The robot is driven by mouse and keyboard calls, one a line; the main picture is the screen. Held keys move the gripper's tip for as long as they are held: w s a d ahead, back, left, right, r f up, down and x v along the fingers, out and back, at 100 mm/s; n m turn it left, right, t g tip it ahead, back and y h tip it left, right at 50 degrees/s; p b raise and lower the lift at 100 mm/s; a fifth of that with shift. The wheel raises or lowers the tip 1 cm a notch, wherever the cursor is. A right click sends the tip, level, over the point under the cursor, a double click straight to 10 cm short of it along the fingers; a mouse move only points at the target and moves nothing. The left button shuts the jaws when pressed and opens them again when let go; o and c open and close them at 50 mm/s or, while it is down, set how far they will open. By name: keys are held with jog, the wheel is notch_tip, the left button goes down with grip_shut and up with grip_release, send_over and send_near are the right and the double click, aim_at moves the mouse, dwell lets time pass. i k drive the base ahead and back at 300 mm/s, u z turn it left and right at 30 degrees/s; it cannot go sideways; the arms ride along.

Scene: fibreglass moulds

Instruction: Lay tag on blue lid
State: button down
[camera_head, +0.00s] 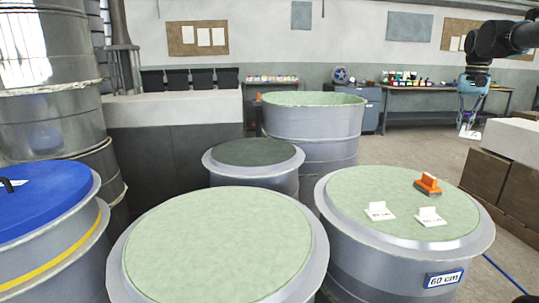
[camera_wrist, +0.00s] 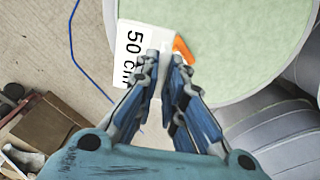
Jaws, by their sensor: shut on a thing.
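My gripper (camera_head: 470,116) is at the upper right in the head view, shut on a small white tag (camera_head: 469,133) that hangs below its fingers. In the wrist view the fingers (camera_wrist: 164,64) are close together, and the tag (camera_wrist: 132,42) beyond them reads "50 cm". It is held in the air. The blue lid (camera_head: 38,208) tops a drum at the far left, well away from my gripper. A black handle (camera_head: 9,186) shows on the lid, with a white patch beside it, cut off by the frame edge.
The right mould (camera_head: 350,190) carries two white tags (camera_head: 380,211) (camera_head: 430,216) and an orange-handled tool (camera_head: 428,184). A bare green-topped mould (camera_head: 218,245) stands in the middle front. Brown boxes (camera_head: 490,180) stand at right. A blue cable (camera_head: 505,272) lies on the floor.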

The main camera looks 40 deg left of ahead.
aim_at(44, 191)
jog(key=z, duration=0.4)
jog(key=k, duration=2.5)
jog(key=u, duration=2.15)
jog(key=i, duration=0.55)
jog(key=z, duration=0.05)
